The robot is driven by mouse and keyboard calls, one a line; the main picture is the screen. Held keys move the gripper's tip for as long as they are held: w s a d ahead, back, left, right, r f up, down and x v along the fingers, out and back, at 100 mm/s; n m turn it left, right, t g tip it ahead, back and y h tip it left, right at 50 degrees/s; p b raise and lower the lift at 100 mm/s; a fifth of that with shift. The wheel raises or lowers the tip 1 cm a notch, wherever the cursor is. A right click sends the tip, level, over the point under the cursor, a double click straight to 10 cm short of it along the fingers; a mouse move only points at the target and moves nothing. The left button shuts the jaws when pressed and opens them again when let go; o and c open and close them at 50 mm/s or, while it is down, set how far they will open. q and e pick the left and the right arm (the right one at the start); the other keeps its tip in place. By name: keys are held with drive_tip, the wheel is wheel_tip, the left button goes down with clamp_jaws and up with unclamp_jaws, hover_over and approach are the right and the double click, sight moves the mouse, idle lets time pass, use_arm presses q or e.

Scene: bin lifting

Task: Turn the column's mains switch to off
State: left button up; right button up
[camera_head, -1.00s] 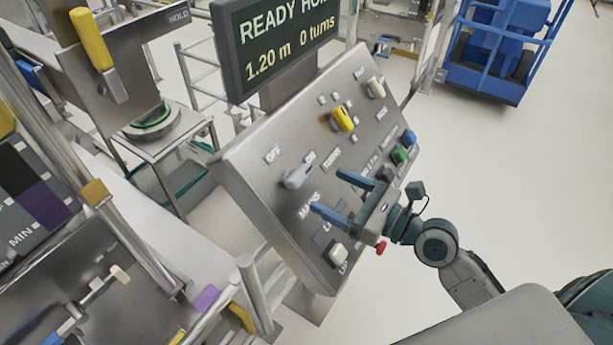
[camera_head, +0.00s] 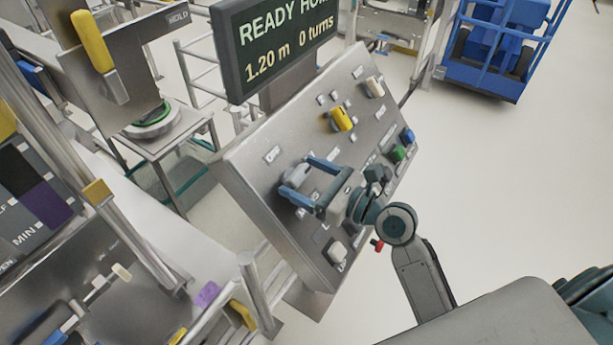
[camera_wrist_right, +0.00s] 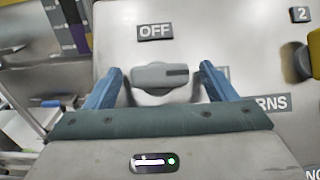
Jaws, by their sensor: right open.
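The mains switch is a grey rotary knob (camera_head: 296,176) on the left part of the tilted steel panel (camera_head: 250,150). In the right wrist view the knob (camera_wrist_right: 160,76) lies across the picture, below the "OFF" label (camera_wrist_right: 155,31). A second label to its right is partly hidden by a finger. My right gripper (camera_head: 298,178) is open, its blue fingers on either side of the knob; in the wrist view the fingers (camera_wrist_right: 158,82) stand apart from it with gaps on both sides. My left gripper is not in view.
A yellow knob (camera_head: 341,119), a white knob (camera_head: 375,87) and green (camera_head: 398,153) and blue (camera_head: 408,135) buttons sit on the same panel. A display (camera_head: 275,45) reading "READY", "1.20 m" and "0 turns" stands behind it. Open floor lies to the right.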

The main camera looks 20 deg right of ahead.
drive_tip(key=c, duration=1)
